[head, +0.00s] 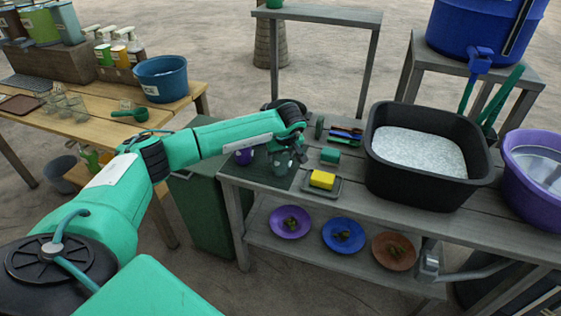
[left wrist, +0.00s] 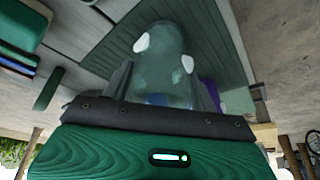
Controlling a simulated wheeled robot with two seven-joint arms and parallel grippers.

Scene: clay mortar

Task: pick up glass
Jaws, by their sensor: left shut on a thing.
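A clear glass (left wrist: 160,62) with pale spots on it sits between the two fingers of my left gripper (left wrist: 163,92) in the left wrist view. The gripper is shut on it. In the head view the glass (head: 281,167) shows below my left gripper (head: 290,150), over the dark green mat (head: 255,175) at the left end of the grey table. I cannot tell whether the glass touches the mat. A purple cup (head: 243,156) stands beside it on the mat, partly hidden by my arm. My right gripper is not in view.
A yellow sponge (head: 322,179) on a small tray, a green block (head: 330,155) and several pens or brushes (head: 345,134) lie right of the mat. A black tub (head: 425,190) stands farther right. More glasses (head: 75,104) stand on the wooden table at left.

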